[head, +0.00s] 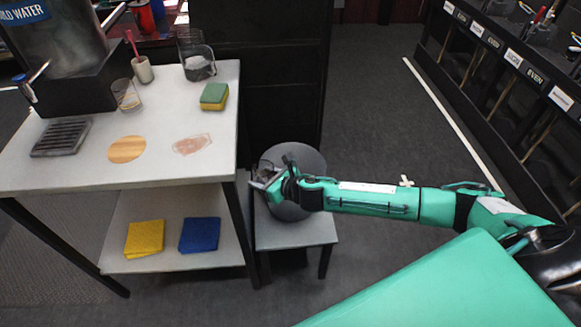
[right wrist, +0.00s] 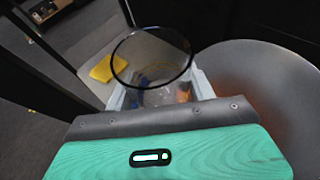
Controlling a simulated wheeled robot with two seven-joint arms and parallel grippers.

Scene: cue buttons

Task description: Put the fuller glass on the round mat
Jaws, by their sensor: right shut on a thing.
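A round wooden mat (head: 127,149) lies flat and bare on the white table, near its front. One clear glass (head: 126,94) stands on the table behind the mat; its fill level is hard to tell. My right gripper (head: 266,180) is shut on another clear glass (head: 263,170), beside the table's right edge and below its top. This held glass (right wrist: 152,57) shows its dark rim in the right wrist view, between the pale fingers; how full it is cannot be told. My left gripper is not in view.
The water boiler (head: 65,50), drip tray (head: 60,138), brush cup (head: 143,70), larger glass vessel (head: 197,62) and sponge (head: 214,97) stand on the table. A pinkish patch (head: 192,144) lies right of the mat. A grey round object (head: 312,160) is on a low stand (head: 290,235).

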